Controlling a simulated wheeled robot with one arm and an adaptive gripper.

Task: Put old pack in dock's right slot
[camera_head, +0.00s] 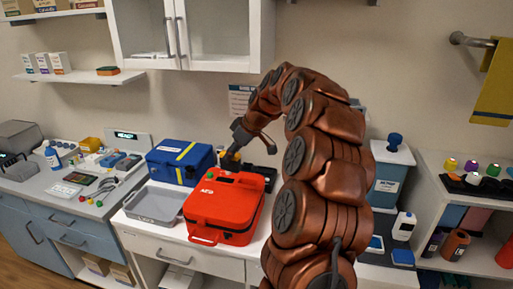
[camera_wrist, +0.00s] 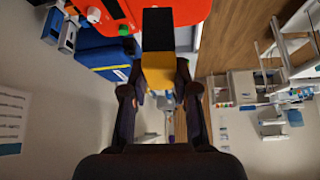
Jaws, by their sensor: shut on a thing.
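My gripper (camera_head: 243,135) is above the worktop, behind the red case, pointing down. In the wrist view my gripper (camera_wrist: 160,105) is shut on a yellow pack with a black end (camera_wrist: 158,68). The pack also shows in the head view as a small yellow shape (camera_head: 230,159) below the fingers, between the blue case and the red case. A dark, low unit (camera_head: 264,172) sits behind the red case and may be the dock. It is mostly hidden by the case, and I cannot make out its slots. I cannot tell whether the pack touches anything below.
The red case (camera_head: 224,206) stands at the front of the white worktop. The blue case (camera_head: 180,160) with a yellow stripe is behind left, and an empty grey tray (camera_head: 157,204) is left. A blue-grey bin (camera_head: 389,178) stands right of my arm. Wall cabinets (camera_head: 190,35) hang above.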

